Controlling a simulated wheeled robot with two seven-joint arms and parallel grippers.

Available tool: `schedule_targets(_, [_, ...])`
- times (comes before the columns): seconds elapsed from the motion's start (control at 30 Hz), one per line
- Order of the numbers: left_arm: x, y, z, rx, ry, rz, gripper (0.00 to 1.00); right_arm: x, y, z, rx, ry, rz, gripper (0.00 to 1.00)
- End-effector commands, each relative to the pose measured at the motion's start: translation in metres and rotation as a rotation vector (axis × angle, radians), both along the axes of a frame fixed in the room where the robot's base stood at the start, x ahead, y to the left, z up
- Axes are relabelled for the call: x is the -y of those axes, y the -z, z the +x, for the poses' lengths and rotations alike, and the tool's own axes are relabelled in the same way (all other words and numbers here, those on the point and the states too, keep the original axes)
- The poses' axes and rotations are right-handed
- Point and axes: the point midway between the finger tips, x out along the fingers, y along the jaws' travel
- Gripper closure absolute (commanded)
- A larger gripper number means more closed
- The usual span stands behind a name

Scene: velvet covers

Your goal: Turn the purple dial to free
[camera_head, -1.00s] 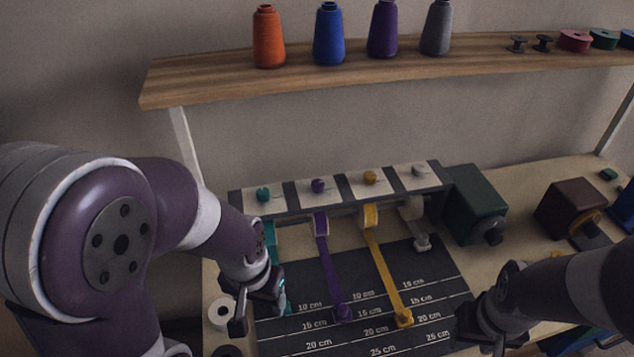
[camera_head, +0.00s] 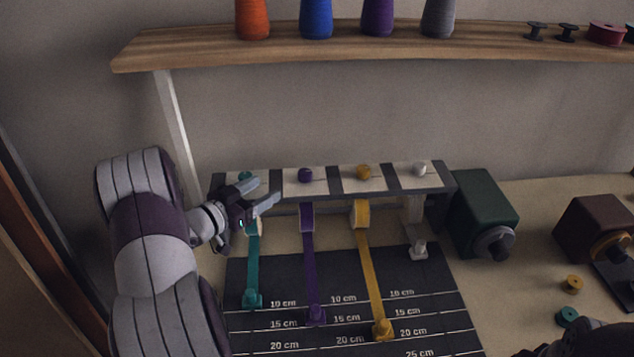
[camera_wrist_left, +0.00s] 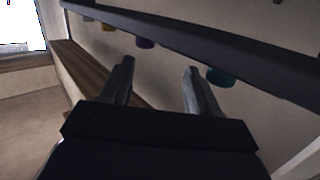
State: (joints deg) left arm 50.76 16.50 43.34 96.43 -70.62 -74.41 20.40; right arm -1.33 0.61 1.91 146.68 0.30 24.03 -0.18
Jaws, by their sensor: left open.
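The purple dial (camera_head: 305,175) sits on a white plate in the dial rail, second from the left. The purple strap (camera_head: 310,260) below it runs down the dark mat to its end piece near the 15 cm line. My left gripper (camera_head: 268,191) is open and empty in front of the rail, left of the purple dial and partly over the teal dial (camera_head: 245,176). In the left wrist view, the fingers (camera_wrist_left: 158,75) are apart; the purple dial (camera_wrist_left: 145,43) shows beyond and between them, the teal dial (camera_wrist_left: 220,77) beside one finger. The dial's markings are too small to read.
The yellow dial (camera_head: 363,172) and white dial (camera_head: 420,169) stand farther right on the rail. A green box (camera_head: 483,210) and brown box (camera_head: 590,228) are at right. The wooden shelf (camera_head: 200,48) with cones hangs above. Part of my right arm shows at bottom right.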

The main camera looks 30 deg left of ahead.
Motion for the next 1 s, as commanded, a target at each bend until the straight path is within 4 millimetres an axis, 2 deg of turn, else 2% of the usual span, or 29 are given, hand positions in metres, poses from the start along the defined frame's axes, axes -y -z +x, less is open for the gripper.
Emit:
schedule_targets(0.03, [-0.004, 0.007, -0.009, 0.032, 0.025, -0.022, 0.39, 0.000, 0.007, 0.000, 0.000, 0.000, 0.000, 0.57])
schedule_targets(0.1, [-0.006, 0.007, -0.020, 0.073, 0.064, -0.052, 0.39, 0.000, 0.009, 0.000, 0.000, 0.000, 0.000, 0.57])
schedule_targets(0.17, [-0.005, 0.006, -0.025, 0.092, 0.087, -0.067, 0.39, 0.000, 0.010, 0.000, 0.000, 0.000, 0.000, 0.57])
schedule_targets(0.23, [-0.002, 0.004, -0.021, 0.103, 0.099, -0.073, 0.39, 0.000, 0.008, 0.000, 0.000, 0.000, 0.000, 0.57])
schedule_targets(0.37, [0.009, 0.002, 0.005, 0.102, 0.102, -0.072, 0.39, 0.000, 0.002, 0.000, 0.000, 0.000, 0.000, 0.57])
schedule_targets(0.6, [0.031, 0.003, 0.062, 0.101, 0.100, -0.071, 0.39, 0.000, -0.006, 0.000, 0.000, 0.000, 0.000, 0.57])
schedule_targets(0.7, [0.036, 0.003, 0.078, 0.102, 0.097, -0.071, 0.39, 0.000, -0.008, 0.000, 0.000, 0.000, 0.000, 0.57])
schedule_targets(0.83, [0.040, 0.004, 0.089, 0.100, 0.096, -0.072, 0.39, 0.000, -0.008, 0.000, 0.000, 0.000, 0.000, 0.57])
schedule_targets(1.0, [0.041, 0.004, 0.091, 0.101, 0.095, -0.072, 0.39, 0.000, -0.008, 0.000, 0.000, 0.000, 0.000, 0.57])
